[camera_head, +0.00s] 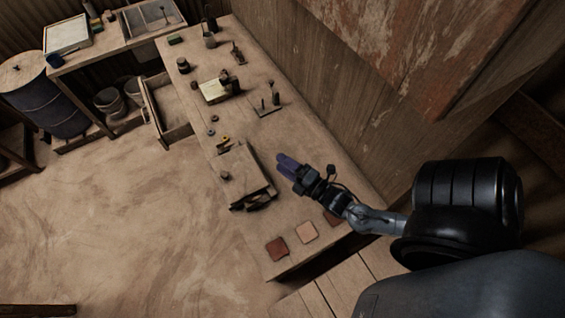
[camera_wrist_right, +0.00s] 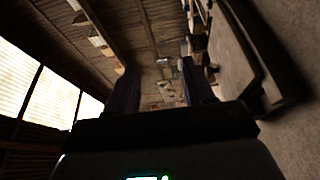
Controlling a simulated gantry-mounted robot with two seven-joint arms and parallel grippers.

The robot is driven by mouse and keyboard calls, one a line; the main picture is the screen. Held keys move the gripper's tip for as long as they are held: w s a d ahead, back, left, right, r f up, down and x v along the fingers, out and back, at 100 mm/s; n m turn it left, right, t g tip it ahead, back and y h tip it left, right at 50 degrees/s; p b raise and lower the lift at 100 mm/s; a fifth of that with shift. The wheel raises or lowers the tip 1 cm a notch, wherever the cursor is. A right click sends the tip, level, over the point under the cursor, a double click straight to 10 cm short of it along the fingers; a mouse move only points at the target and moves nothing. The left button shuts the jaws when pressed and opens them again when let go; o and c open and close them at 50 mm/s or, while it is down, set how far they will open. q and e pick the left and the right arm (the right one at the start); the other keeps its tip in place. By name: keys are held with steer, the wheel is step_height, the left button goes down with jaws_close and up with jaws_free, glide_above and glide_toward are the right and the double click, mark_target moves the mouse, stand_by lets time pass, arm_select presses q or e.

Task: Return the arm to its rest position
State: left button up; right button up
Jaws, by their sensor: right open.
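My right arm reaches in from the right in the head view. Its gripper (camera_head: 287,164) is over the workbench, just right of a flat tan board-like press piece (camera_head: 240,172). In the right wrist view the two dark fingers of this gripper (camera_wrist_right: 160,92) stand apart with nothing between them. I cannot tell from the head view how high the gripper is above the bench. My left gripper is in neither view.
The workbench (camera_head: 322,160) runs along the wooden wall. Several small tools stand at its far end. A reddish tile (camera_head: 276,249) and a paler tile (camera_head: 307,232) lie near its close end. A blue barrel (camera_head: 45,98) stands at the far left.

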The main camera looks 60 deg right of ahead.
steer(key=w+a+r+m+g+y, duration=0.35)
steer(key=w+a+m, duration=0.3)
steer(key=a, duration=0.55)
steer(key=s+a+f+m+g, duration=0.2)
steer(key=s+m+g, duration=0.1)
steer(key=s+g, duration=0.25)
steer(key=s+a+f+m+g, duration=0.2)
steer(key=s+m+g, duration=0.1)
steer(key=s+g, duration=0.3)
step_height(320, 180, up, 16)
steer(key=s+m+p, duration=0.1)
steer(key=p, duration=1.5)
steer(key=shift+d+t, duration=0.2)
steer(key=shift+t, duration=0.2)
